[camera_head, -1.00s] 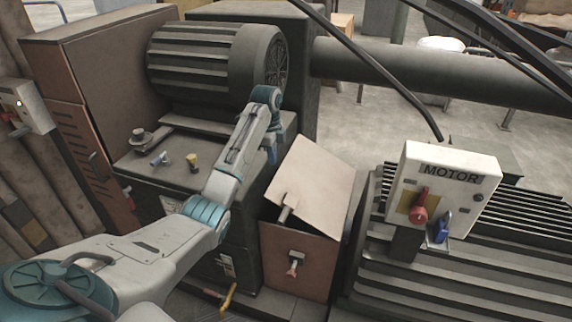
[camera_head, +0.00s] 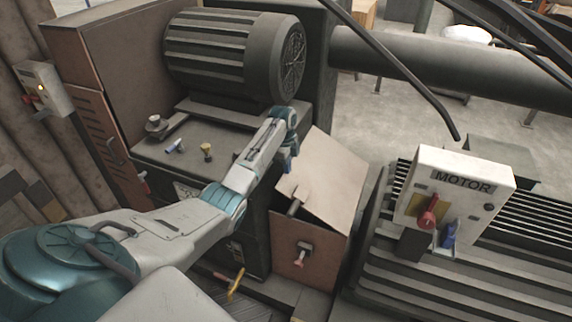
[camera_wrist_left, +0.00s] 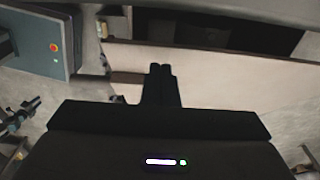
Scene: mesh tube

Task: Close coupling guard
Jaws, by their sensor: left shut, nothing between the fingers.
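The coupling guard is a rust-brown box (camera_head: 296,254) between the two machine parts, with a pale tan lid (camera_head: 325,170) standing tilted open. A small handle (camera_head: 301,259) is on its front face. My left arm reaches in from the left, and its wrist end is beside the lid's upper left edge. In the head view its fingertips cannot be made out. In the left wrist view my left gripper (camera_wrist_left: 160,68) is shut and empty, with its fingers in front of a broad tan panel (camera_wrist_left: 215,62), apparently the lid. Contact cannot be told. My right gripper is not in view.
A ribbed motor (camera_head: 235,55) sits behind my arm. A white MOTOR switch box (camera_head: 465,184) with red and blue handles stands at the right on a finned housing. A yellow-handled lever (camera_head: 236,284) is low in front. A thick pipe (camera_head: 430,58) runs across the back right.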

